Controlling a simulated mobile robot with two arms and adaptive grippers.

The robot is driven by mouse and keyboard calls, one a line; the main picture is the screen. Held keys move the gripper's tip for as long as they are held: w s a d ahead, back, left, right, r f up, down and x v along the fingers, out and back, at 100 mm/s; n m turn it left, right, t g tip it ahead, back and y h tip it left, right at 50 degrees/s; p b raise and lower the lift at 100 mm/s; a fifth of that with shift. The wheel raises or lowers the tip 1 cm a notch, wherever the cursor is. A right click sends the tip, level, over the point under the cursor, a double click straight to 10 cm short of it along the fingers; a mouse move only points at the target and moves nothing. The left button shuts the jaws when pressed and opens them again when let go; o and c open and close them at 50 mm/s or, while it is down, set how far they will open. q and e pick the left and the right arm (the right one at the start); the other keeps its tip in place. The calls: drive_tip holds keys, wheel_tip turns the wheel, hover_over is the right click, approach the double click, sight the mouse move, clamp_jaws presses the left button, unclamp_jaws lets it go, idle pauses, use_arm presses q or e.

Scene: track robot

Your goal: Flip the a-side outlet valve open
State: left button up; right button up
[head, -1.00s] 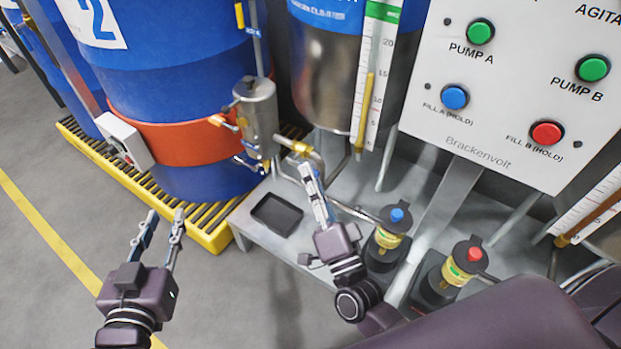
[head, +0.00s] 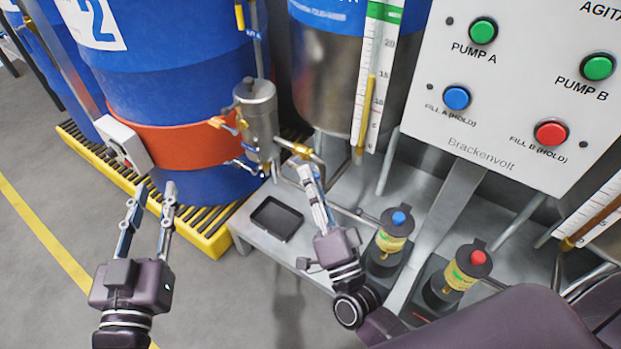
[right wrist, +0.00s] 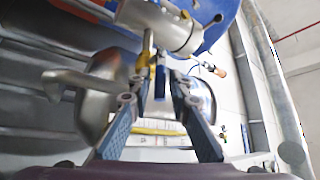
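A yellow valve handle (head: 297,148) sits on the pipe under the steel-bottomed tank, right of the steel canister; I take it for the a-side outlet valve. My right gripper (head: 304,172) has its fingertips just below this handle. The right wrist view shows its two fingers apart, with a yellow lever (right wrist: 148,48) at the tips, close to the left finger. I cannot tell whether they touch. No grip on it shows. My left gripper (head: 153,192) is open and empty, in front of the orange-banded blue drum (head: 190,145).
The steel canister (head: 258,115) with small orange handles stands between drum and tank. A black tray (head: 275,218) lies on the grey bench. Two bottles, blue-capped (head: 390,238) and red-capped (head: 465,270), stand at right. The button panel (head: 500,100) is above them.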

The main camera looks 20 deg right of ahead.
drive_tip(key=shift+s, duration=0.1)
drive_tip(key=v, duration=1.2)
